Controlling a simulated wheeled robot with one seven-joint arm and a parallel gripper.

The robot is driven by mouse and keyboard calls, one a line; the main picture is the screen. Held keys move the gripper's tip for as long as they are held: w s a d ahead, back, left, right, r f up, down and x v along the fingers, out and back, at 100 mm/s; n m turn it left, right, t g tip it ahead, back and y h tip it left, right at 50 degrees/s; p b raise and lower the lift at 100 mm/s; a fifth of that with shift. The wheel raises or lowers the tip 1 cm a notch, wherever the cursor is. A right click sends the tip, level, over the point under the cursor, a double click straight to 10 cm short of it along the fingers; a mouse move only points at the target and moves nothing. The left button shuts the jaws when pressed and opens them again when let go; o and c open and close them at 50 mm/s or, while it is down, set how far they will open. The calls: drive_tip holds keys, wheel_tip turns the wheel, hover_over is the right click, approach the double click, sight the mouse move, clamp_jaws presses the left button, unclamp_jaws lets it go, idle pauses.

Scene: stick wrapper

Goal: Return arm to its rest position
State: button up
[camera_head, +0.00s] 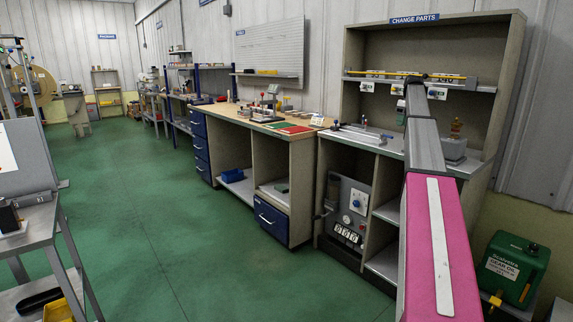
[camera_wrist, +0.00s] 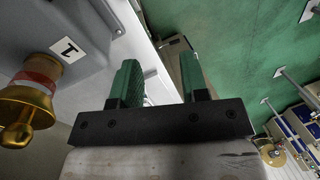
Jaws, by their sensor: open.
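My arm (camera_head: 430,200), pink and grey, reaches forward from the lower right of the head view to the Change Parts cabinet. Its far end is in front of the upper shelf; the fingers cannot be made out there. In the wrist view my gripper (camera_wrist: 160,80) shows two green fingers held wide apart on a black bar. Nothing is between them. A brass knob with a red and white band (camera_wrist: 30,95) is at the left of that view, on a grey body with a label "1" (camera_wrist: 68,49), apart from the fingers.
The Change Parts cabinet (camera_head: 490,60) has a worktop below its shelf, with a grey block (camera_head: 453,150) right of my arm. A wooden-topped bench (camera_head: 240,115) runs along the wall. A green gear oil can (camera_head: 512,268) is lower right. A grey cart (camera_head: 35,235) is left; green floor between is clear.

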drive_tip(key=s+a+f+m, duration=0.1)
drive_tip(key=s+a+f, duration=0.45)
drive_tip(key=f, duration=0.45)
drive_tip(key=s+a+f+m+h, duration=0.1)
drive_tip(key=s+a+f, duration=0.5)
drive_tip(key=f, duration=0.4)
drive_tip(key=s+a+f+m, duration=0.1)
drive_tip(key=s+a+f, duration=0.3)
drive_tip(key=a+f, duration=0.5)
drive_tip(key=s+a+f, duration=0.4)
drive_tip(key=s+f, duration=0.2)
drive_tip(key=s, duration=0.4)
drive_tip(key=s+a+f+m, duration=0.1)
drive_tip(key=s+a+f, duration=0.4)
drive_tip(key=s+f, duration=0.2)
drive_tip(key=s+a+f+m+t+h, duration=0.1)
drive_tip(key=s+a+f, duration=0.4)
drive_tip(key=s, duration=0.7)
drive_tip(key=shift+s+f, duration=0.35)
drive_tip(key=shift+f, duration=0.45)
